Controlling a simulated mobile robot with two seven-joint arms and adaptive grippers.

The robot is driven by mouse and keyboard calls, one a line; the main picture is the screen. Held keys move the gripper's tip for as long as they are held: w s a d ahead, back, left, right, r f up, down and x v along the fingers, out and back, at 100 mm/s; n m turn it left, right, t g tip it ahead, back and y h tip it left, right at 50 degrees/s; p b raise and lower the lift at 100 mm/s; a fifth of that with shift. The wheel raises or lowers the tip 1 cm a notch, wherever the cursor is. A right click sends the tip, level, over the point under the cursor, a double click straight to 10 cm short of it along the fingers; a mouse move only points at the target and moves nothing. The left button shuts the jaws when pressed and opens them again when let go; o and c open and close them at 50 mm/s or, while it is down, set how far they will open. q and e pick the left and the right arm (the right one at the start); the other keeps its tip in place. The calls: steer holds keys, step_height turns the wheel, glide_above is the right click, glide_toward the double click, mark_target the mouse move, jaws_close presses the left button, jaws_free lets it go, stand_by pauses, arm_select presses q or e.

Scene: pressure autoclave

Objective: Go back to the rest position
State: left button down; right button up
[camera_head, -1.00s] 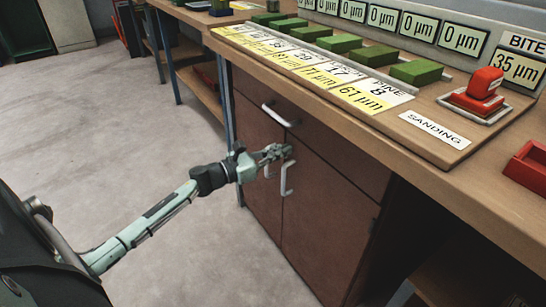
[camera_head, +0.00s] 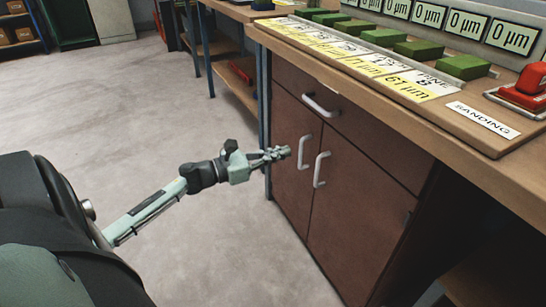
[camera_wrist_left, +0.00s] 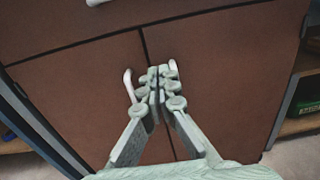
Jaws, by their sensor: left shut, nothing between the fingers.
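My left gripper (camera_head: 282,153) is shut and empty in the head view. Its arm reaches in from the left, in front of a brown cabinet (camera_head: 350,218) under the workbench. The fingertips point at the cabinet doors, just left of the left white door handle (camera_head: 304,152) in the picture. In the left wrist view the shut fingers (camera_wrist_left: 160,75) overlap the seam between the two doors and partly cover the handles. I cannot tell the exact gap to the doors. My right gripper does not show.
The workbench (camera_head: 400,125) carries green blocks (camera_head: 418,50), number cards, a SANDING label (camera_head: 484,120) and a red tool (camera_head: 528,88). A right door handle (camera_head: 320,170) and a drawer handle (camera_head: 320,107) stick out. The floor (camera_head: 110,110) to the left is clear.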

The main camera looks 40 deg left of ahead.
arm_select(q)
steer(key=shift+v, duration=1)
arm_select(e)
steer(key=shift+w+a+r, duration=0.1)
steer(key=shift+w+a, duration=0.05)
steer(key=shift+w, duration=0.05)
